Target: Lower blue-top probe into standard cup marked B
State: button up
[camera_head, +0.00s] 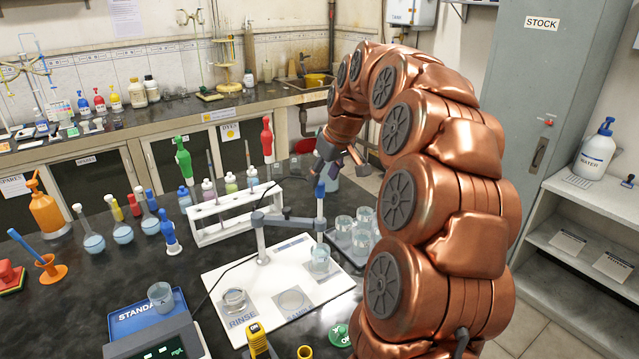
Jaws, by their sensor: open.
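The blue-top probe (320,205) stands upright in the clip of a grey jointed stand (262,240). A clear cup (320,262) is directly below the probe on the white board (225,265); whether the probe's tip is inside it is too small to tell. My gripper (338,158) is open and empty, with its dark fingers just above and beside the blue top. Another clear cup (161,297) is on the blue tray marked STANDA… (128,322). No letter B can be read on any cup.
A white rack (238,212) with bottles stands behind the board. A meter (158,345) is at front left.

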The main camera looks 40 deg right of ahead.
aim_at(321, 183)
jog(key=shift+p+x, duration=0.65)
jog(key=shift+x, duration=1.5)
jog(key=shift+c, duration=0.4)
grip_shut()
